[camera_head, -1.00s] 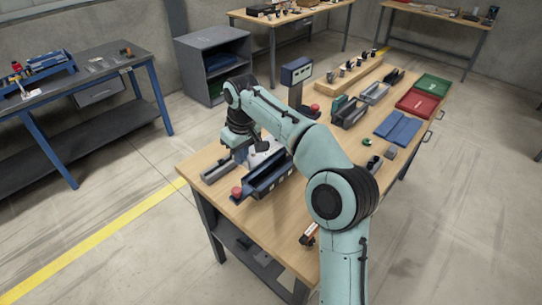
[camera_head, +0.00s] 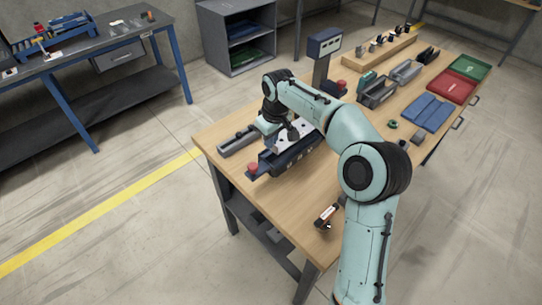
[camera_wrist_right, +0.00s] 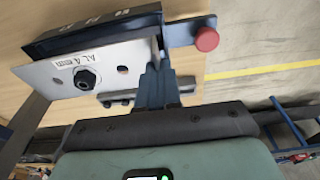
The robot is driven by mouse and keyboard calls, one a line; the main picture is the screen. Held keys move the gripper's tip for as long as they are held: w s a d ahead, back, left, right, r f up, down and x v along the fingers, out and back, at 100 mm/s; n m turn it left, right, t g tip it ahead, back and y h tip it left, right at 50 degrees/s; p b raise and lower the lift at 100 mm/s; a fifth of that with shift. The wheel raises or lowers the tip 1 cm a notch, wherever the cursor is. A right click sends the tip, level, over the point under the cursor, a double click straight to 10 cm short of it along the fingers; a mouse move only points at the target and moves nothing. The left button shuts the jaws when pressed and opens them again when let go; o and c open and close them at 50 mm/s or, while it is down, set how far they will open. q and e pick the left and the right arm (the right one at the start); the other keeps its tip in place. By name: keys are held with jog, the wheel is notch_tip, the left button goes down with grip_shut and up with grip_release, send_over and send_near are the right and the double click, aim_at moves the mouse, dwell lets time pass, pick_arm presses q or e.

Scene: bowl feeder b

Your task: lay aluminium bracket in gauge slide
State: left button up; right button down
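The aluminium bracket is a pale grey plate (camera_wrist_right: 80,76) with holes, a dark bolt and a label reading "AL 4mm" in the right wrist view. In the head view the bracket (camera_head: 289,135) shows beside my right gripper (camera_head: 270,143). In the wrist view the blue fingers of this gripper (camera_wrist_right: 154,66) are closed at the plate's end. The plate stands close along a dark blue trough-like unit (camera_wrist_right: 110,24), which looks like the gauge slide and also shows in the head view (camera_head: 300,154). I cannot tell whether they touch. My left gripper is not in view.
A red knob (camera_head: 253,168) sits at the dark unit's near left end. A grey rail block (camera_head: 238,141) lies behind it. A display post (camera_head: 324,42), grey bins (camera_head: 377,92), a blue mat (camera_head: 427,112) and red (camera_head: 452,86) and green (camera_head: 470,67) trays stand farther right.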

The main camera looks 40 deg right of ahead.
jog(key=shift+w+f, duration=0.25)
jog(key=shift+f, duration=1)
jog(key=shift+f+b, duration=0.35)
jog(key=shift+f, duration=1.6)
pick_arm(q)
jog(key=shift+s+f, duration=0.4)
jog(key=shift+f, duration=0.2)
pick_arm(e)
jog(key=shift+f, duration=0.15)
jog(key=c, duration=1.3)
grip_release()
jog(key=shift+c, duration=0.2)
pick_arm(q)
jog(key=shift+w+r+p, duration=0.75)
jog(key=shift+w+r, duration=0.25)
pick_arm(e)
jog(key=r, duration=0.4)
jog(key=s+r, duration=0.1)
jog(key=r, duration=0.7)
jog(key=shift+s+r, duration=0.1)
jog(key=shift+s, duration=0.3)
